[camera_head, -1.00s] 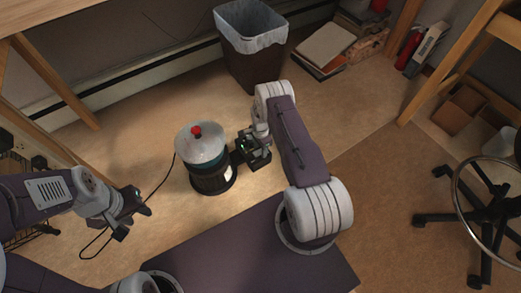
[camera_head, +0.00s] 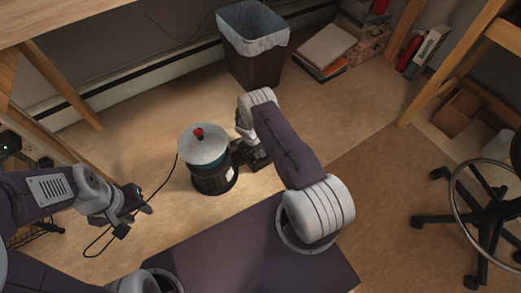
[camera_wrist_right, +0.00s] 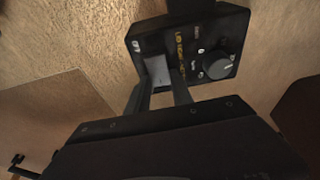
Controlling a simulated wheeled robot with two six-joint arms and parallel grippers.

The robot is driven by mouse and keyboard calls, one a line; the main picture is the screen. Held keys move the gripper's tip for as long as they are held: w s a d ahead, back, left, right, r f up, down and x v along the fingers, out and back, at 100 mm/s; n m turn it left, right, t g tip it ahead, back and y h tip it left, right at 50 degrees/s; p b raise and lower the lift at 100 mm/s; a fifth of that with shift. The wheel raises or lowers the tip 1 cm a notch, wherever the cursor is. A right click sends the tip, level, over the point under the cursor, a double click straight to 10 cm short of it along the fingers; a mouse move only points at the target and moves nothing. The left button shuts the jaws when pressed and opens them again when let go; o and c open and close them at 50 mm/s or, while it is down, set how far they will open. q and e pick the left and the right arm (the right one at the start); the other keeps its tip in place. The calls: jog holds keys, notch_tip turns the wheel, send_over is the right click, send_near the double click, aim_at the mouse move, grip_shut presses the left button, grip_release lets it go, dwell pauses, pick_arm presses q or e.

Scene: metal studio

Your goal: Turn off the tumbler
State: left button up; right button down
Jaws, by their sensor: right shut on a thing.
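The tumbler (camera_head: 210,172) stands upright on the floor in the head view, with a dark drum, a pale round lid and a red knob on top. In the right wrist view its black control panel (camera_wrist_right: 185,42) shows a round dial (camera_wrist_right: 218,66) and a pale switch area (camera_wrist_right: 158,70). My right gripper (camera_wrist_right: 160,92) is at this panel, its two fingers shut on the tumbler at the switch area, with the tips partly hidden. My left gripper (camera_head: 142,200) hangs apart from the tumbler on its left, and its jaw gap is unclear.
A lined waste bin (camera_head: 252,45) stands behind the tumbler. A black cord (camera_head: 150,200) runs on the floor near my left gripper. A wheeled chair (camera_head: 485,215) stands at the right, with free floor between. Books (camera_head: 325,47) lie at the back.

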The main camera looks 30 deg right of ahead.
jog(key=c, duration=1.1)
grip_release()
jog(key=shift+r+p, duration=0.4)
jog(key=shift+r, duration=0.05)
notch_tip(320, 180, up, 4)
jog(key=p, duration=0.3)
jog(key=shift+f, duration=0.2)
jog(key=s+d+r+b, duration=0.1)
jog(key=s+r, duration=0.1)
jog(key=s, duration=0.1)
jog(key=s+d+r+b, duration=0.1)
jog(key=s+d+r, duration=0.1)
jog(key=s, duration=0.2)
jog(key=s+d+r+b, duration=0.1)
jog(key=s+d+r, duration=0.1)
jog(key=s, duration=0.1)
jog(key=shift+s+d+r, duration=0.2)
jog(key=shift+r, duration=0.05)
